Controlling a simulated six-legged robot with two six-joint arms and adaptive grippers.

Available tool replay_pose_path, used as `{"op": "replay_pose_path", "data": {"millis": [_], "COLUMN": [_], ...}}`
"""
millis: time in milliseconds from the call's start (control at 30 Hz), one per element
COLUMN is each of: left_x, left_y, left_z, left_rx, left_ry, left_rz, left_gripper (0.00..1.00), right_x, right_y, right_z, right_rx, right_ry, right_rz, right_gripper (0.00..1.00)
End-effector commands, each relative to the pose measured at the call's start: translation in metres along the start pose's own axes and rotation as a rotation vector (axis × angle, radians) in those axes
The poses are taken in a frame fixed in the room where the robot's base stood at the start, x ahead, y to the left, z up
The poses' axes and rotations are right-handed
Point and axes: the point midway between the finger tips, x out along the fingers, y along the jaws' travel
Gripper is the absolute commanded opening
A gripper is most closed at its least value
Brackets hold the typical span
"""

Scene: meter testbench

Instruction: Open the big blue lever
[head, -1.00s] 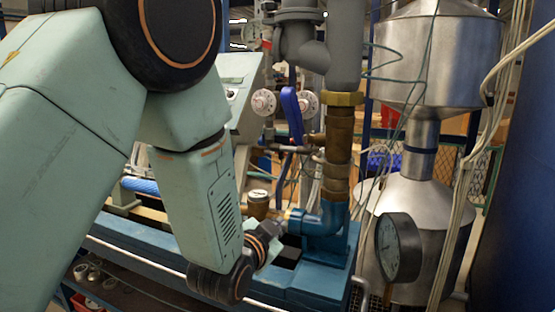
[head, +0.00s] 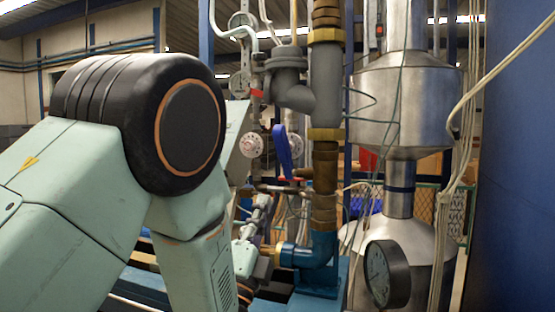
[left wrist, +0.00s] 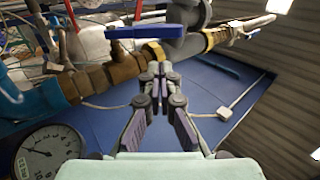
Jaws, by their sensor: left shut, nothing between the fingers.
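The big blue lever (head: 282,147) stands upright beside the brass and grey pipe in the head view. In the left wrist view the blue lever (left wrist: 146,31) lies across the top, beyond my fingertips. My left gripper (head: 264,202) is below the lever in the head view, left of the brass pipe. In the left wrist view my left gripper (left wrist: 160,70) has its fingertips together with nothing between them, apart from the lever. My right gripper is not in view.
The vertical brass pipe (head: 324,168) and blue elbow (head: 318,250) stand close to the gripper. A round gauge (head: 386,274) is at lower right, before a steel tank (head: 412,232). White dial wheels (head: 251,145) are left of the lever. Cables hang at right.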

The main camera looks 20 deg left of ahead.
Motion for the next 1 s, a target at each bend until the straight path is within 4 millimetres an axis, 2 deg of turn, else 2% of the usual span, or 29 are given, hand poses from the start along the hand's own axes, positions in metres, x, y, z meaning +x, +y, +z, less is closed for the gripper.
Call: {"op": "replay_pose_path", "data": {"millis": [400,600,800,1000], "left_x": [0.076,0.107,0.123,0.127], "left_y": [-0.003,-0.004,-0.003,-0.002], "left_z": [0.002,0.002,0.002,0.002], "left_rx": [-0.003,-0.004,-0.004,-0.004], "left_ry": [-0.002,-0.001,-0.001,-0.001], "left_rz": [-0.003,-0.002,0.001,0.002], "left_gripper": [0.0,0.0,0.0,0.0], "right_x": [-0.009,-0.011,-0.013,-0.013], "right_y": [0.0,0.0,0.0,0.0], "right_z": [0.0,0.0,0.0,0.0], "right_rx": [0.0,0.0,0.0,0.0], "right_ry": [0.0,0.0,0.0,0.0], "right_rz": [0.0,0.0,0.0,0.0], "right_gripper": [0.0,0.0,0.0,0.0]}}
